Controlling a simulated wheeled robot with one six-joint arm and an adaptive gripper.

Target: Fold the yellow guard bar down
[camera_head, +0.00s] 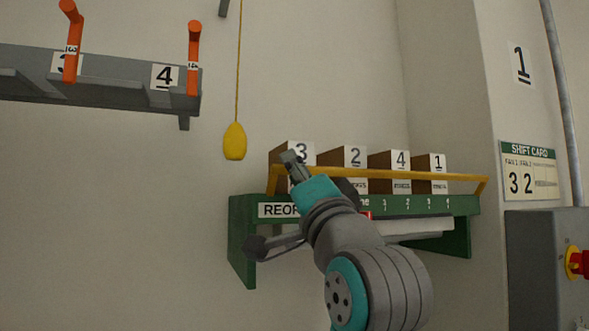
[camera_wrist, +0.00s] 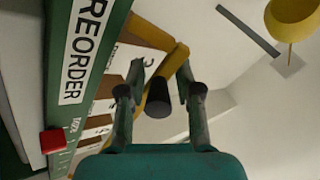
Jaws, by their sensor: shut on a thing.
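The yellow guard bar (camera_head: 420,175) runs across the front of the boxes on the green shelf (camera_head: 240,235), at about mid-height of the boxes, with its end arms sloping down to the shelf. My gripper (camera_head: 291,160) is at the bar's left part in the head view. In the wrist view the yellow bar (camera_wrist: 176,60) passes between the fingers of my gripper (camera_wrist: 160,75). A short dark cylinder (camera_wrist: 158,98), seemingly a grip on the bar, also sits between them. My gripper is shut on the bar; the exact contact is hard to see.
Boxes marked 3 (camera_head: 302,153), 2 (camera_head: 355,156), 4 (camera_head: 400,160) and 1 (camera_head: 437,162) stand behind the bar. A yellow pull weight (camera_head: 235,142) hangs left of the shelf. A grey rack (camera_head: 110,95) with orange pegs is upper left. A grey cabinet (camera_head: 540,250) stands right.

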